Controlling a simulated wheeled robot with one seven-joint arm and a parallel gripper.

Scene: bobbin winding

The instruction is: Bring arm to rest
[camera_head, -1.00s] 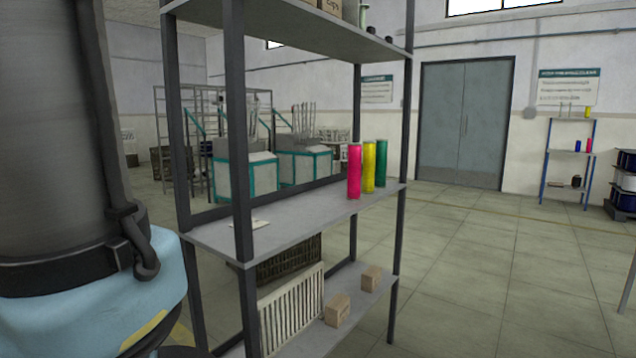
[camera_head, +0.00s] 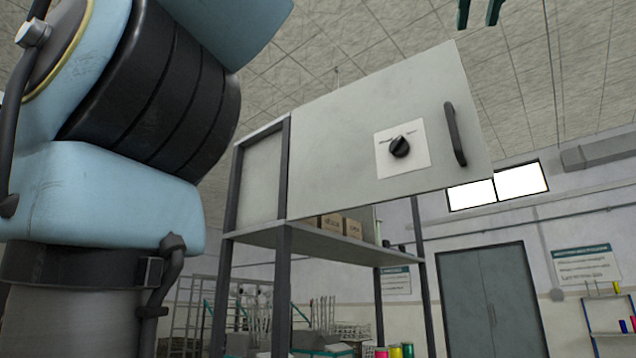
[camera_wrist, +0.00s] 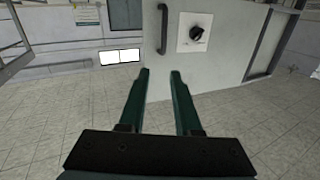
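My gripper (camera_head: 478,12) shows at the top edge of the head view, its two dark green fingers cut off by the frame. In the wrist view my gripper (camera_wrist: 160,76) is open, with nothing between its fingers. The wrist picture is upside down. A grey panel (camera_head: 335,135) with a dark handle (camera_head: 455,134) and a black knob (camera_head: 400,147) is at the top of the shelf unit. In the wrist view the panel (camera_wrist: 235,60) lies beyond the fingers, with the handle (camera_wrist: 162,28) and knob (camera_wrist: 196,33). I see no contact with it.
The shelf unit (camera_head: 229,190) stands beside my arm, with small boxes (camera_head: 342,225) on a shelf under the panel. Coloured spools (camera_head: 395,352) show at the bottom edge. A double door (camera_head: 488,300) is at the back. The space under the ceiling right of the panel looks clear.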

